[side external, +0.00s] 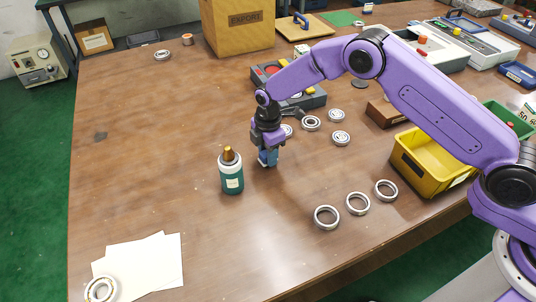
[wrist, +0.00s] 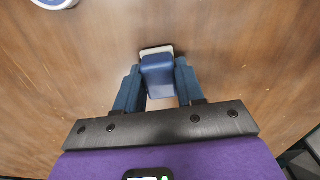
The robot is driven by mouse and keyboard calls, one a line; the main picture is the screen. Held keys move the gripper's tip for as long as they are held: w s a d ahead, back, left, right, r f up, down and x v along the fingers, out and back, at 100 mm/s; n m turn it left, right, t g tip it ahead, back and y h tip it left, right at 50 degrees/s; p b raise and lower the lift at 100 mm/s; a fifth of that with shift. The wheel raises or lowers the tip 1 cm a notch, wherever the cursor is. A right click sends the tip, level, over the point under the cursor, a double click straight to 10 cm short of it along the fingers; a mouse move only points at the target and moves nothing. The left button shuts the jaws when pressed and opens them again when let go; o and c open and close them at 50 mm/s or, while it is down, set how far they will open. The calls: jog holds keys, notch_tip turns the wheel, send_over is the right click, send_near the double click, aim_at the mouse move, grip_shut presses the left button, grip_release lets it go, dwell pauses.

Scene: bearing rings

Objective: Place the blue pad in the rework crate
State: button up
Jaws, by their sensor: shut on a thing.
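My gripper (wrist: 160,85) is shut on the blue pad (wrist: 158,78), a small blue block with a pale base, held between its two fingers. In the side external view my gripper (side external: 267,150) points down at the middle of the table, and the blue pad (side external: 268,158) shows low between the fingers. I cannot tell whether the pad touches the table. A yellow open crate (side external: 425,172) stands to the right, beneath my arm, with a pale label at its right that I cannot read. A green crate (side external: 508,118) stands behind it. No crate is legibly marked rework.
A teal bottle (side external: 231,176) stands just left of my gripper. Several bearing rings lie around, including one (side external: 327,217) at the front right. A grey device (side external: 300,97) and a cardboard box (side external: 238,30) stand behind. Papers (side external: 140,265) lie at front left. The left table is mostly clear.

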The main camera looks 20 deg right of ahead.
notch_tip(320, 180, up, 2)
jog(key=shift+r, duration=0.2)
jog(key=s+d+r, duration=0.3)
jog(key=s+r, duration=0.2)
jog(key=s, duration=0.1)
jog(key=s+d+r, duration=0.3)
jog(key=s+r, duration=0.1)
jog(key=s, duration=0.2)
jog(key=shift+s+d+r, duration=0.25)
jog(key=shift+r, duration=0.15)
